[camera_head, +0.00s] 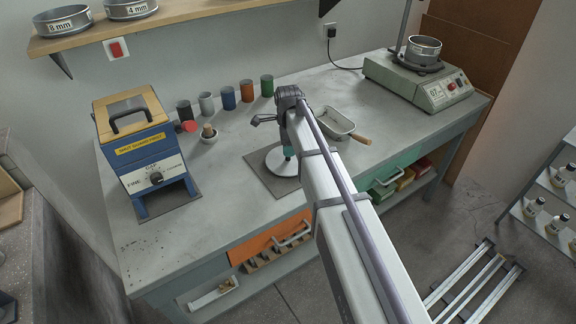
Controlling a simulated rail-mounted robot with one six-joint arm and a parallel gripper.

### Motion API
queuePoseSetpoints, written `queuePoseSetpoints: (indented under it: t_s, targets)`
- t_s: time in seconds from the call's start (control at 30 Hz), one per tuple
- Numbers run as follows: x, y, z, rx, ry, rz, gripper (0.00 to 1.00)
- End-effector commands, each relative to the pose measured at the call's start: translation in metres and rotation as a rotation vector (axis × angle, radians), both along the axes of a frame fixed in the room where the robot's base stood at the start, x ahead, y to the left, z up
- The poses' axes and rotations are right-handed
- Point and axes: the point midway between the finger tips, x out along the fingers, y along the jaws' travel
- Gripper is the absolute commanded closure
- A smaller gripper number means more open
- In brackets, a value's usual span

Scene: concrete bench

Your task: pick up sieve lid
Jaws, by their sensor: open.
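The sieve lid appears to be the pale, round metal disc (274,164) lying flat on a dark square mat (262,179) in the middle of the bench. My arm reaches in from the lower right, and its wrist hangs over the mat. My gripper (288,151) points down at the disc's right part, open. My arm hides much of the gripper and the disc's right side. I cannot tell whether the fingers touch the disc.
A blue machine (150,150) stands left. Several coloured cups (228,98) line the back, with a small pot (209,134) in front. A metal pan (330,121) lies right of my wrist. A green shaker base (418,80) with a sieve (423,50) stands far right. The bench's front left is clear.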

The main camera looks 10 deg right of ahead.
Motion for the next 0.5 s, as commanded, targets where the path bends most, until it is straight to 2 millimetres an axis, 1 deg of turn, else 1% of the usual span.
queuePoseSetpoints:
  t_s: [0.03, 0.1, 0.2, 0.43, 0.5]
  targets:
    - [0.0, 0.0, -0.018, 0.0, 0.0, 0.0, 0.39]
    - [0.001, 0.0, -0.034, 0.0, 0.0, 0.0, 0.39]
    - [0.002, 0.0, -0.048, 0.0, 0.0, 0.0, 0.39]
    - [0.002, 0.0, -0.044, 0.0, 0.0, 0.0, 0.39]
    - [0.002, 0.0, -0.043, 0.0, 0.0, 0.0, 0.46]
